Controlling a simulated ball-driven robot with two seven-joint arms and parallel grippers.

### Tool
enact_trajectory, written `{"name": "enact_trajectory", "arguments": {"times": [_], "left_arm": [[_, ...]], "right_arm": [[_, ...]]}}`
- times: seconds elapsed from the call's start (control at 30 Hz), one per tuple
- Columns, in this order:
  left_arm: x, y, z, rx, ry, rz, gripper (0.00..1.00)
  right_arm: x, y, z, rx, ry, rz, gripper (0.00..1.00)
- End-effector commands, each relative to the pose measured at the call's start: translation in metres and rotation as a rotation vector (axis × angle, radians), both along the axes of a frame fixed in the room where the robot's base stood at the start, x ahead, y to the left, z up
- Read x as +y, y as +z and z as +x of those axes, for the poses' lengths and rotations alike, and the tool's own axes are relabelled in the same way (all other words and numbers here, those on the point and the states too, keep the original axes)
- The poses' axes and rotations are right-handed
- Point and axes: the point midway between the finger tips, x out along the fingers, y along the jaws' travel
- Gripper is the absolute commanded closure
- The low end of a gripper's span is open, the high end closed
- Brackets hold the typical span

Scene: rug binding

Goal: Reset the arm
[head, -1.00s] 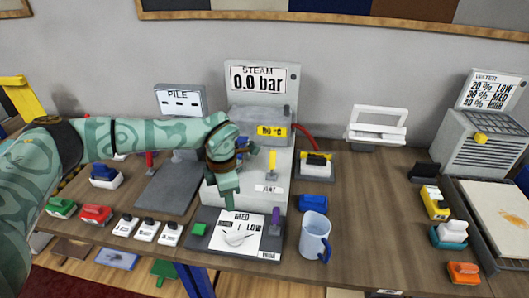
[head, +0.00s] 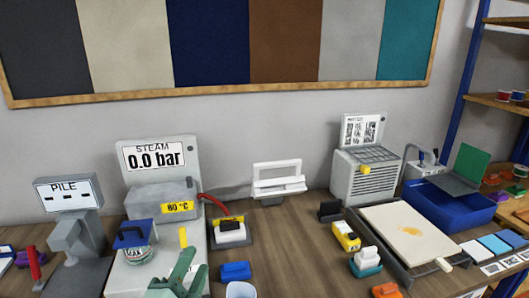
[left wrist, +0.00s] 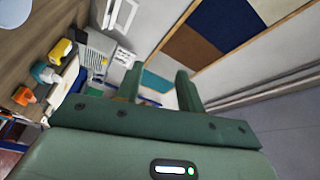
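My left gripper (head: 182,275) shows at the bottom of the head view, green, in front of the steam station (head: 160,195). In the left wrist view its two fingers (left wrist: 157,88) stand apart with nothing visible between them. The rest of the left arm is out of the head view. My right gripper is in neither view.
The steam station reads 0.0 bar. A blue block (head: 235,271) and the rim of a mug (head: 240,290) are right of the gripper. A grey-edged tray (head: 385,252) and a blue bin (head: 452,207) are farther right.

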Motion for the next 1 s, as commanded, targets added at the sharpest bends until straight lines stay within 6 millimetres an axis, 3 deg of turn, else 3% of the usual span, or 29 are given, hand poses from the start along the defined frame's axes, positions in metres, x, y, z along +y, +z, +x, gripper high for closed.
{"name": "enact_trajectory", "arguments": {"times": [0.03, 0.1, 0.2, 0.3, 0.5, 0.53, 0.77, 0.87, 0.97, 1.0], "left_arm": [[0.029, -0.026, -0.011, 0.129, 0.110, -0.062, 0.62], [0.064, -0.058, -0.030, 0.289, 0.246, -0.121, 0.62], [0.100, -0.096, -0.063, 0.478, 0.392, -0.170, 0.62], [0.127, -0.125, -0.098, 0.634, 0.507, -0.198, 0.62], [0.165, -0.164, -0.172, 0.903, 0.690, -0.218, 0.62], [0.167, -0.172, -0.179, 0.934, 0.706, -0.219, 0.62], [0.144, -0.286, -0.169, 1.050, 0.643, -0.269, 0.62], [0.135, -0.342, -0.177, 1.115, 0.623, -0.302, 0.62], [0.125, -0.409, -0.194, 1.192, 0.610, -0.348, 0.62], [0.122, -0.439, -0.205, 1.228, 0.608, -0.372, 0.62]], "right_arm": [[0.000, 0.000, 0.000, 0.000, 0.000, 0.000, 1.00], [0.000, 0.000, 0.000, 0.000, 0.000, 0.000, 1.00], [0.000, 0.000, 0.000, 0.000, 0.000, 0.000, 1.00], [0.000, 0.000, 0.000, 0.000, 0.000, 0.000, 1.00], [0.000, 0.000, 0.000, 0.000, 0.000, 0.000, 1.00], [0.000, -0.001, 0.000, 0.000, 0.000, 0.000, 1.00], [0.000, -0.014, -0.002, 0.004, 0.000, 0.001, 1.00], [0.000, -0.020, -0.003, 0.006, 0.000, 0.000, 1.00], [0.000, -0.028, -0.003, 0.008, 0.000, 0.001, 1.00], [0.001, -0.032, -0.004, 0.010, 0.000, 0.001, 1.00]]}}
